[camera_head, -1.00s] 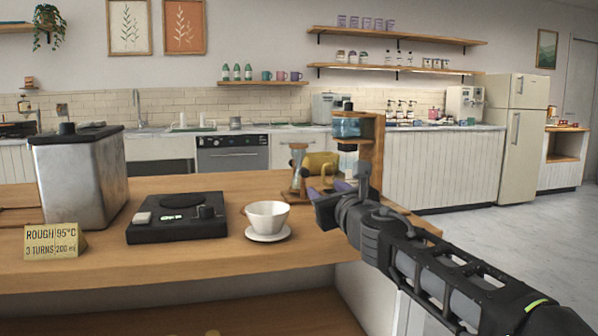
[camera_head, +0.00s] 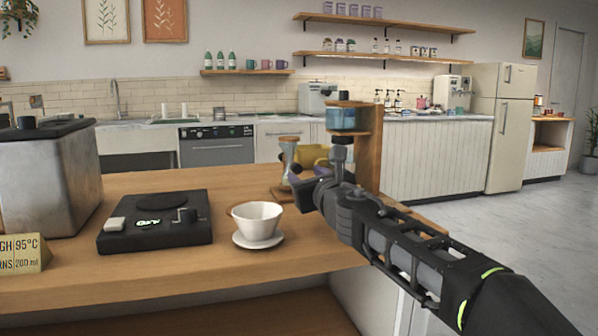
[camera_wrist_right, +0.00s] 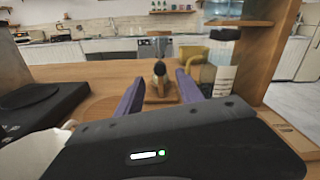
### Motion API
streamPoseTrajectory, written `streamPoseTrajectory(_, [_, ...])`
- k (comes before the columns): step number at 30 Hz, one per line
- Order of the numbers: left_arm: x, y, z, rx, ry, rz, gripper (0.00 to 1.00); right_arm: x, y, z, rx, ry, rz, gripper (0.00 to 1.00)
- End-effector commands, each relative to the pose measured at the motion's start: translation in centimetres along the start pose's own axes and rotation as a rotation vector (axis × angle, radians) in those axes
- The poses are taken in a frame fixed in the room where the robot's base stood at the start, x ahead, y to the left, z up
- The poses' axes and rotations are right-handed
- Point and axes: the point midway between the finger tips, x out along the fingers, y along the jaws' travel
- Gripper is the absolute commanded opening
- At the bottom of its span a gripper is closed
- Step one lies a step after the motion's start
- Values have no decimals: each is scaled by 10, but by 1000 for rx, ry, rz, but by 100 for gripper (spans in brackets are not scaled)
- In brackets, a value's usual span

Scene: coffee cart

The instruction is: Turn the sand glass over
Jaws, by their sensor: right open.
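The sand glass (camera_head: 289,158) stands upright on the wooden counter, behind the white cup. No contact shows. Part of the glass's lower right is hidden by my gripper in the head view. My left gripper is not in view.
A white cup (camera_head: 257,219) on a saucer (camera_head: 259,241) and a black scale (camera_head: 155,232) stand left of my right arm. A metal box (camera_head: 45,180) stands at far left.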

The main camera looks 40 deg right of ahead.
Motion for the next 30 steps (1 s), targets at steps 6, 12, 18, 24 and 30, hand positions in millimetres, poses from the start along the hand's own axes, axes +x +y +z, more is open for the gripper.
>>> streamPoseTrajectory(6, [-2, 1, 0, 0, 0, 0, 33, 36, 0, 0, 0, 2, 0, 44])
streamPoseTrajectory(12, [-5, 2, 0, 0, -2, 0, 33, 54, 0, 0, 0, 0, 0, 44])
streamPoseTrajectory(18, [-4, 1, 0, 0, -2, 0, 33, 56, 0, 0, 0, 0, 0, 44])
streamPoseTrajectory(24, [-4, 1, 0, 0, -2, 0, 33, 56, 0, 0, 0, 0, 0, 35])
streamPoseTrajectory(30, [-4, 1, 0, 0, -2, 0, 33, 56, 0, 0, 0, 0, 0, 19])
